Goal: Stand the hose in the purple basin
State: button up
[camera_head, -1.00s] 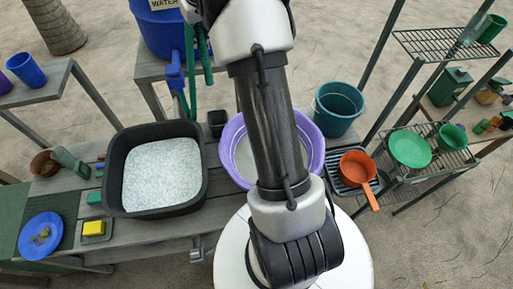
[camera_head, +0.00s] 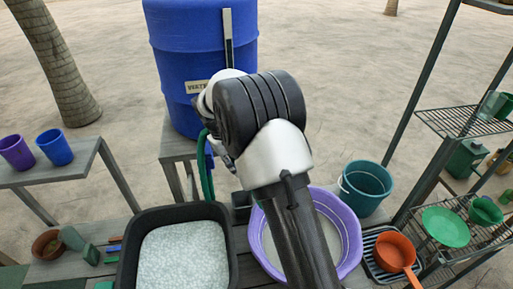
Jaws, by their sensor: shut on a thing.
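The green hose (camera_head: 204,168) hangs down beside the wooden stand, in front of the blue water barrel (camera_head: 203,45). My gripper (camera_head: 216,143) is at the hose's upper part, mostly hidden behind my wrist and arm, and is shut on the hose. Its fingertips are hard to make out. The purple basin (camera_head: 356,245) stands on the bench to the right of the hose.
A black tub of pale granules (camera_head: 228,225) stands left of the basin. A teal bucket (camera_head: 366,187) and an orange pan (camera_head: 395,251) on a rack are to its right. A metal shelf (camera_head: 452,120) stands at far right. Purple and blue cups are on a left side table (camera_head: 70,168).

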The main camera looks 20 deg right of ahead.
jog(key=shift+s+d+f+b, duration=0.1)
jog(key=shift+s+f+b, duration=0.1)
jog(key=shift+f+b, duration=0.15)
jog(key=shift+s+d+f+b, duration=0.1)
jog(key=shift+s+f+b, duration=0.1)
jog(key=shift+f, duration=0.25)
jog(key=s+d+f+b, duration=0.2)
jog(key=f+b, duration=0.2)
jog(key=f, duration=0.1)
jog(key=s+d+f+b, duration=0.1)
jog(key=s+f+b, duration=0.1)
jog(key=f+b, duration=0.2)
jog(key=s+d+f+b, duration=0.2)
jog(key=f+b, duration=0.3)
jog(key=f, duration=0.1)
jog(key=shift+s+d+f, duration=0.1)
jog(key=shift+s+d, duration=0.15)
jog(key=shift+d, duration=0.1)
jog(key=shift+s+f+b, duration=0.35)
jog(key=shift+s+f, duration=0.25)
jog(key=shift+w+d+f, duration=0.1)
jog(key=shift+d+f, duration=0.05)
jog(key=shift+d, duration=0.2)
jog(key=o, duration=0.9)
jog(key=shift+c, duration=0.2)
jog(key=o, duration=0.3)
jog(key=shift+w+a, duration=0.1)
jog(key=shift+w, duration=0.05)
jog(key=shift+r, duration=0.2)
